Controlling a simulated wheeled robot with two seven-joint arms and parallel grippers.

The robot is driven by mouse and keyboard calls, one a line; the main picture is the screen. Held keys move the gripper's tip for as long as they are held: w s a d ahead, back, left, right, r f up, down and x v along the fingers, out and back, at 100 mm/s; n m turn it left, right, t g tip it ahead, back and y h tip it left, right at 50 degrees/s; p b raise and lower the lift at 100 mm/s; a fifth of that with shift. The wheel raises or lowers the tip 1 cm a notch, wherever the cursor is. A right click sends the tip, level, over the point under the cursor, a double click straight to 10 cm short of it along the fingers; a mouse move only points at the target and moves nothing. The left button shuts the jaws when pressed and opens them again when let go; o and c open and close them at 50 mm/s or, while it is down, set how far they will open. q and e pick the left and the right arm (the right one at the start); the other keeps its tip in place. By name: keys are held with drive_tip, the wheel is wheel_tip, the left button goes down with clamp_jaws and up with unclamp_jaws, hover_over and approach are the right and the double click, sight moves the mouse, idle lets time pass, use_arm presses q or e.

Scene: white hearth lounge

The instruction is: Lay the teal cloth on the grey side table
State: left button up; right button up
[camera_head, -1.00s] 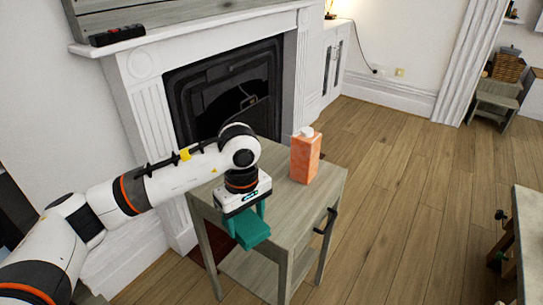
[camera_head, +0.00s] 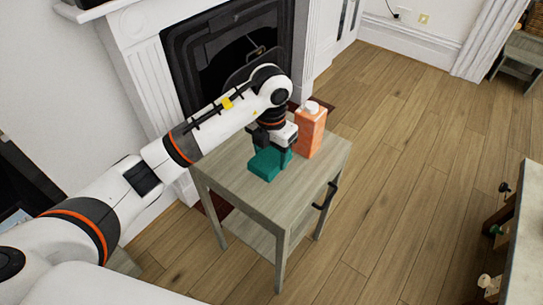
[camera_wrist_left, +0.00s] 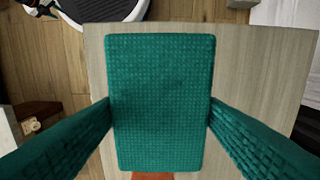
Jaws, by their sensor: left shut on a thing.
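The teal cloth (camera_head: 268,164) is a thick folded block. In the head view it is over the grey side table (camera_head: 235,183), at or just above the top; I cannot tell whether it touches. My left gripper (camera_head: 272,152) points down and is shut on the cloth. In the left wrist view the cloth (camera_wrist_left: 160,80) shows as a flat rectangle above the pale tabletop (camera_wrist_left: 262,80), with teal textured strips along both sides. My right gripper is not in view.
An orange carton with a white cap (camera_head: 311,135) stands on the table just right of my left gripper. The fireplace (camera_head: 210,60) is behind. The table's near part is bare. A counter edge with knobs (camera_head: 515,250) is at the far right.

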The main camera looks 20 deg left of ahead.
sight(271, 156)
use_arm(q)
wheel_tip(271, 156, down, 8)
drive_tip(key=shift+r, duration=0.15)
idle(0.4)
drive_tip(key=o, duration=1)
drive_tip(key=shift+r, duration=0.25)
wheel_tip(271, 156, up, 12)
drive_tip(key=shift+f, duration=0.2)
